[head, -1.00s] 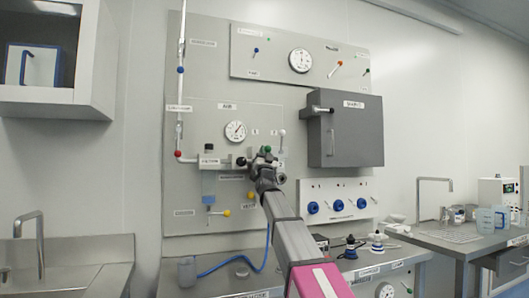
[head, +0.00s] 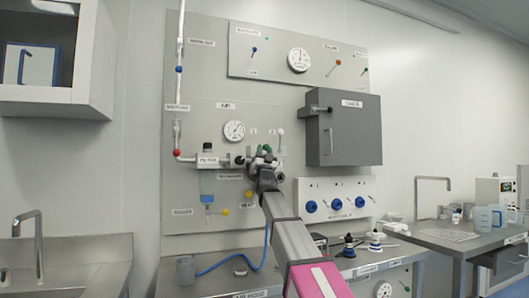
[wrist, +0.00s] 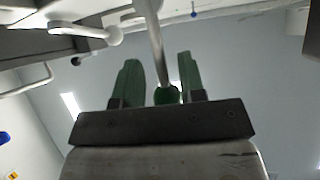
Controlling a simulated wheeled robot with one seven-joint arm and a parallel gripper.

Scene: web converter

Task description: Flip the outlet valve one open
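My gripper (head: 265,155) is at the pipe fittings on the grey wall panel, right of the round gauge. In the wrist view its two green fingers (wrist: 162,85) are open. A metal valve lever (wrist: 150,30) with a green knob (wrist: 167,95) reaches down between them. A gap shows left of the knob; contact on the right cannot be told. A second lever, white with a white knob (wrist: 111,36), lies to the left in the wrist view. A white-knobbed lever also stands right of my gripper in the head view (head: 281,133). The valve labels are too small to read.
A grey box (head: 343,130) with a handle juts from the panel to the right. A white unit with blue knobs (head: 337,203) is below it. A filter bowl (head: 207,183) hangs left of my gripper. A counter with a blue hose (head: 220,265) runs beneath.

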